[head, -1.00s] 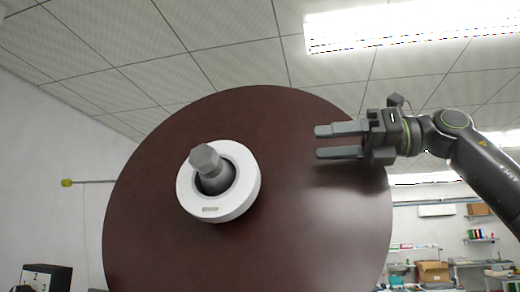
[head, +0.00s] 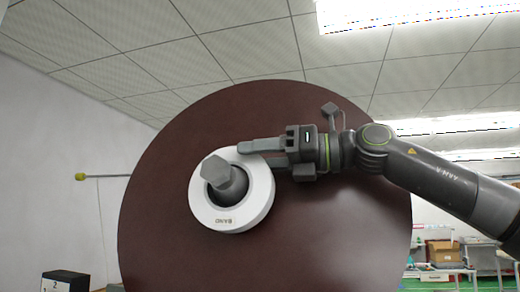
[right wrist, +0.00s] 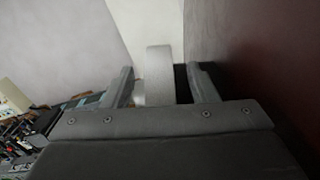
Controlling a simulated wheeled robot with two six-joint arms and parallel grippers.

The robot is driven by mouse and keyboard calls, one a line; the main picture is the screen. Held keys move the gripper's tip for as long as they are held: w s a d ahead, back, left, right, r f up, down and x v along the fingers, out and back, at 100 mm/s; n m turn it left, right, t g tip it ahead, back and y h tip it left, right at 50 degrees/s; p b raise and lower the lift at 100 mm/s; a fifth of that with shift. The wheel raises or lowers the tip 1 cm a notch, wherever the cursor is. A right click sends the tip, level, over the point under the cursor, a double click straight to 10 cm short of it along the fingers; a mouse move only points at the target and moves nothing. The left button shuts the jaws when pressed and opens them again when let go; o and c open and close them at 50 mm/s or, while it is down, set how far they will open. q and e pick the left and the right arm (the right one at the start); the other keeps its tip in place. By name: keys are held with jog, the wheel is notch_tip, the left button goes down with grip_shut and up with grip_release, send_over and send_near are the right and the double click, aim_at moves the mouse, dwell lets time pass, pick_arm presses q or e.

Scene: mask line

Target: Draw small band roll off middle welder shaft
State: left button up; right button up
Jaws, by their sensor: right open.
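My right gripper (head: 257,154) is open at the roll's upper right rim. In the head view one finger passes in front of the rim and the other is partly hidden by the roll. In the right wrist view the roll (right wrist: 158,75) stands between the two open fingers (right wrist: 163,87); a gap shows on both sides. My left gripper is not in view.
A large dark red-brown disc (head: 330,235) stands behind the roll, close to one finger in the right wrist view. A thin rod with a yellow tip (head: 81,177) is at the left. A black numbered box (head: 65,281) is at lower left. Shelves and benches are far right.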

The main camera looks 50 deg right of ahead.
jog(key=shift+c, duration=0.3)
jog(key=c, duration=1)
jog(key=shift+c, duration=0.2)
jog(key=shift+r, duration=0.2)
jog(key=shift+p, duration=0.3)
